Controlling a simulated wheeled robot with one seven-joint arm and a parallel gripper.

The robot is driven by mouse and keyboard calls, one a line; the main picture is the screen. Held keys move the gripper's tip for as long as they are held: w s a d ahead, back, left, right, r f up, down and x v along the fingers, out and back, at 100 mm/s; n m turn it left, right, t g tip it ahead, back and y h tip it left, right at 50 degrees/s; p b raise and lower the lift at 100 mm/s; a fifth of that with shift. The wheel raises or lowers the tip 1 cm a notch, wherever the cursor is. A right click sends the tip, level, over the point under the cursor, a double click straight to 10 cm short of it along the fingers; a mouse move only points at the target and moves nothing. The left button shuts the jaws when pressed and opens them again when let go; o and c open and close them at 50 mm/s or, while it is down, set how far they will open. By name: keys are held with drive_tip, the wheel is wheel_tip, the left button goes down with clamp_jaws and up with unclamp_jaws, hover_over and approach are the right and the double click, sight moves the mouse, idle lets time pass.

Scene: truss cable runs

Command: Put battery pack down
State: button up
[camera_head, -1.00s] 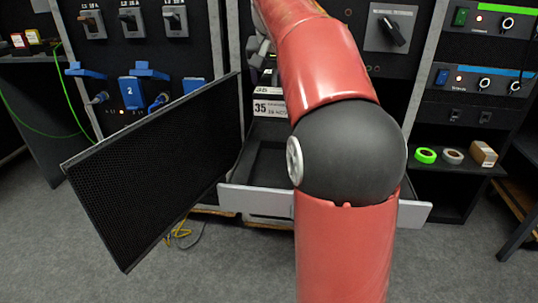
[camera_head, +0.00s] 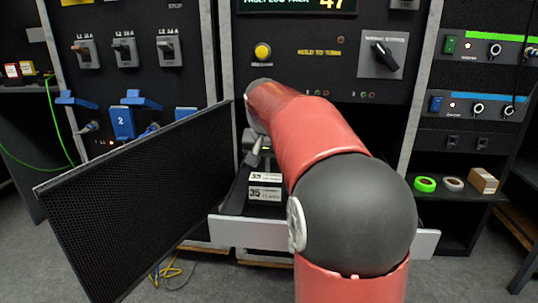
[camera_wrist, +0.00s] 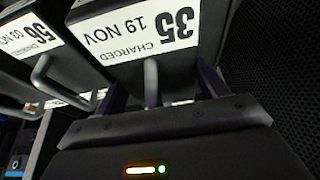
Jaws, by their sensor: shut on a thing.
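The battery pack (camera_head: 264,193) is a dark block with white labels reading 35. In the head view it is low behind the drawer front, at or inside the open drawer (camera_head: 250,233); whether it touches the floor is hidden. In the wrist view its label (camera_wrist: 157,27) reads 35, charged 19 Nov. My gripper (camera_wrist: 160,86) is shut on the pack's metal handle (camera_wrist: 151,82), with one finger on each side. In the head view my arm hides part of the pack and drawer.
A perforated black door (camera_head: 140,200) stands open close on the left. A second pack, labelled 56 (camera_wrist: 32,38), is beside the held one in the wrist view. Tape rolls (camera_head: 425,184) and a small box (camera_head: 483,180) are on a shelf at right.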

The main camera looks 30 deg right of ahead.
drive_tip(key=shift+f+b, duration=0.6)
drive_tip(key=shift+f, duration=1.5)
drive_tip(key=shift+f, duration=0.15)
drive_tip(key=o, duration=1.8)
drive_tip(key=shift+f, duration=0.1)
drive_tip(key=shift+r, duration=0.45)
drive_tip(key=p+v, duration=0.2)
drive_tip(key=v, duration=0.9)
drive_tip(key=shift+s+a+r+p, duration=0.15)
drive_tip(key=shift+s+a+p, duration=0.05)
drive_tip(key=shift+s+p, duration=0.1)
